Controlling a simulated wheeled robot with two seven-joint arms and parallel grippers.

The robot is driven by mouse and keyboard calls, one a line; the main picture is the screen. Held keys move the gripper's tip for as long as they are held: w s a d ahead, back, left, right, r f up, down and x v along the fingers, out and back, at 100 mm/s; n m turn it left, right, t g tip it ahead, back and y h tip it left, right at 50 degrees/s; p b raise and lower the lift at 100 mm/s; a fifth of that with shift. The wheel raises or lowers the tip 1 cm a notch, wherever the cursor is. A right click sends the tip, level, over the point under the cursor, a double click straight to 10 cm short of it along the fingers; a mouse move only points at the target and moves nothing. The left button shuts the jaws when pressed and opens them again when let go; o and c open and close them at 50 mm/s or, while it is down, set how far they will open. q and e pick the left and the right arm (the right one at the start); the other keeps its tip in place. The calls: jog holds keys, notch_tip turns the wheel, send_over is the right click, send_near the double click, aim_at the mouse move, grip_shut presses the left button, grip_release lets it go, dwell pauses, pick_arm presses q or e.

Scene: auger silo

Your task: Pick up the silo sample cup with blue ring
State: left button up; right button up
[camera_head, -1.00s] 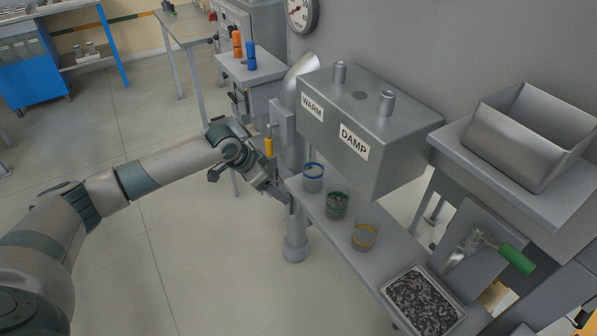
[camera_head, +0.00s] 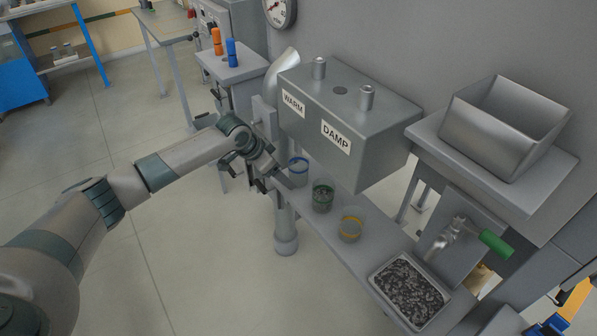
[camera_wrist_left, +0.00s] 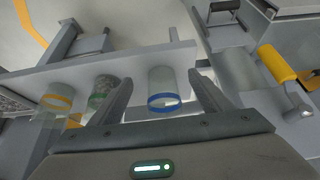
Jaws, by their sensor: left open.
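The clear sample cup with blue ring (camera_head: 298,174) stands on the narrow grey shelf (camera_head: 335,225), at its far left end. In the left wrist view the same cup (camera_wrist_left: 162,84) appears between my two finger lines, ahead of the palm, its blue ring toward me. My left gripper (camera_head: 274,179) is open and empty, just left of this cup in the head view. I cannot tell whether a finger touches it. A green-ringed cup (camera_head: 322,197) with dark grains and a yellow-ringed cup (camera_head: 350,226) stand farther along the shelf. My right gripper is not in view.
A grey box marked WARM and DAMP (camera_head: 345,125) overhangs behind the cups. A tray of dark grains (camera_head: 408,290) sits at the shelf's near end, below a green-handled valve (camera_head: 495,244). A grey post (camera_head: 285,225) stands under the shelf. Open floor lies to the left.

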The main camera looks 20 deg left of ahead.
aim_at(296, 166)
pick_arm(q)
jog(key=shift+w+d, duration=0.15)
jog(key=shift+w, duration=0.1)
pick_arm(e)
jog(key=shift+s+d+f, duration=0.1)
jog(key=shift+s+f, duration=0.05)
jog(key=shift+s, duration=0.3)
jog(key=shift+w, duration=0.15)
pick_arm(q)
jog(key=shift+w+d, duration=0.3)
jog(key=shift+w, duration=0.05)
jog(key=w+d, duration=0.1)
jog(key=w+d+p, duration=0.1)
jog(key=w, duration=0.1)
jog(key=shift+w+d+r, duration=0.1)
jog(key=shift+w+d, duration=0.15)
jog(key=shift+d, duration=0.15)
jog(key=shift+f, duration=0.65)
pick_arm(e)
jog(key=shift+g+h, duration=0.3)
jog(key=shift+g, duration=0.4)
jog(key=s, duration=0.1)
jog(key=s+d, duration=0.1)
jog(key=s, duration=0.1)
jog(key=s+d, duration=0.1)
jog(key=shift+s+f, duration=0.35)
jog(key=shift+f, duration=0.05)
